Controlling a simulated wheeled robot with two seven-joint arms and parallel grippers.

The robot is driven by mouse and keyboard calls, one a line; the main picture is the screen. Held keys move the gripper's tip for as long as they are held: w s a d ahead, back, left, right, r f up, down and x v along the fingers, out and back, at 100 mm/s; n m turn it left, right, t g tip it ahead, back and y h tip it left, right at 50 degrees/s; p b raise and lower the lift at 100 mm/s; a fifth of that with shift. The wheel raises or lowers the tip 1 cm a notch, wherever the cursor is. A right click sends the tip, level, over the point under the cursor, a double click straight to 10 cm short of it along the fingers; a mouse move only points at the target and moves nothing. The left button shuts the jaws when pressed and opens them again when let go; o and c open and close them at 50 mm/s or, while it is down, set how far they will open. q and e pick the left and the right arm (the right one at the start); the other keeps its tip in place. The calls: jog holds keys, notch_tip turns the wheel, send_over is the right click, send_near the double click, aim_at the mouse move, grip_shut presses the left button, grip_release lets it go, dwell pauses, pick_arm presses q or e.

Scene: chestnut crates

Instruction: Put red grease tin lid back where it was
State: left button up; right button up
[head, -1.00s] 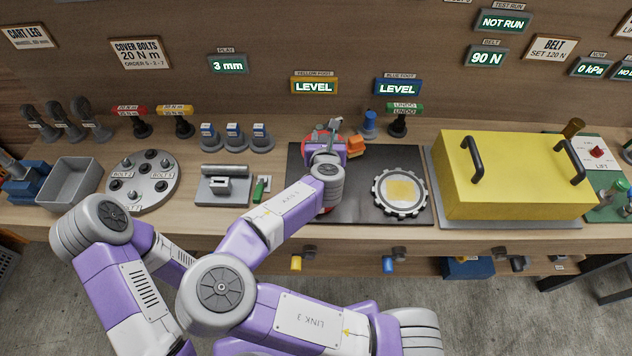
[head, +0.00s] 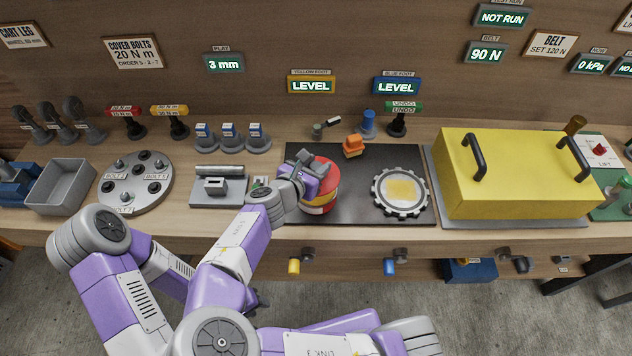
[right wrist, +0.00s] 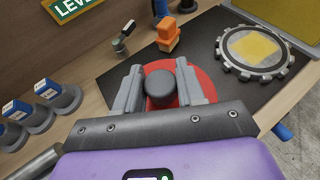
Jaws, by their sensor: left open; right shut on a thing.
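The red grease tin (head: 318,207), with a pale yellow band, stands at the left end of the dark mat. Its red lid (head: 328,175) is at the top of the tin; I cannot tell whether it is fully seated. My right gripper (head: 308,165) is over it. In the right wrist view, my right gripper's fingers (right wrist: 165,88) are shut on either side of the lid's dark knob (right wrist: 160,85), with the red lid (right wrist: 193,75) around and below. My left gripper (head: 257,299) is low in front of the bench, mostly hidden by my arm, and open.
A dark mat (head: 365,160) holds a toothed ring (head: 377,205) right of the tin. An orange block (head: 353,147) stands behind. A grey clamp-like fixture (head: 217,187) is left, and a yellow cover (head: 510,170) with black handles is right.

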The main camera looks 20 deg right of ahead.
jog(key=shift+f+b, duration=0.65)
jog(key=shift+f, duration=1.8)
jog(key=shift+f, duration=0.1)
jog(key=shift+f, duration=0.15)
jog(key=o, duration=1)
jog(key=shift+o, duration=0.2)
